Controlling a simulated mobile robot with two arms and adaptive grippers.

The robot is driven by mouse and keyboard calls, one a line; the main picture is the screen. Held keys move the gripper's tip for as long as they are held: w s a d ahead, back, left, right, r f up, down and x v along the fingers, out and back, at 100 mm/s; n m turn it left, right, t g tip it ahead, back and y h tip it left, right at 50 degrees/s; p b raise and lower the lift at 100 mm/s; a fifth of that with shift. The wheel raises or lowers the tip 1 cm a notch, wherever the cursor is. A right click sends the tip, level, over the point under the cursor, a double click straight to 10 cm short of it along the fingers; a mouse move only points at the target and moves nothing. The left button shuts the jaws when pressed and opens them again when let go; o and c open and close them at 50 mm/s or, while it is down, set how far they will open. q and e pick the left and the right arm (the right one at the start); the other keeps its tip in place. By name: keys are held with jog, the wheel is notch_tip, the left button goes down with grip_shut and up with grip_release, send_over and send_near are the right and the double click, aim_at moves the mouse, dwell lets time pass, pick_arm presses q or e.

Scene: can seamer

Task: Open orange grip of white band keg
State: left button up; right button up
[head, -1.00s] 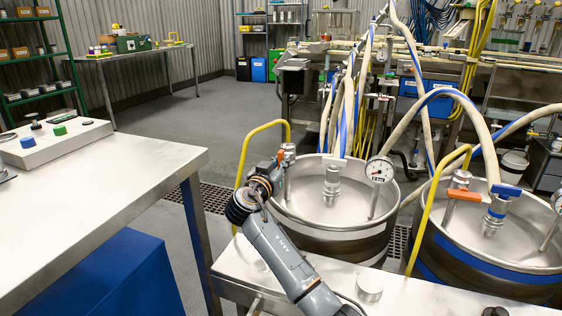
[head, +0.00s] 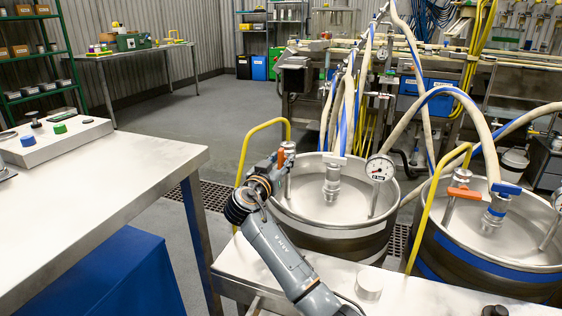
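The white band keg (head: 330,232) stands behind the front steel table, with a pale band round its body. Its orange grip (head: 281,158) sits on a small valve (head: 289,152) at the keg's left rim and looks roughly upright. My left gripper is out of view.
The blue band keg (head: 492,264) stands to the right with its own orange grip (head: 464,193) lying level. A pressure gauge (head: 379,168) and yellow pipes (head: 243,150) rise close to the arm. A steel table (head: 100,190) fills the left.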

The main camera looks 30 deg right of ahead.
jog(key=v, duration=1.1)
jog(key=shift+a, duration=0.2)
jog(key=shift+s, duration=0.15)
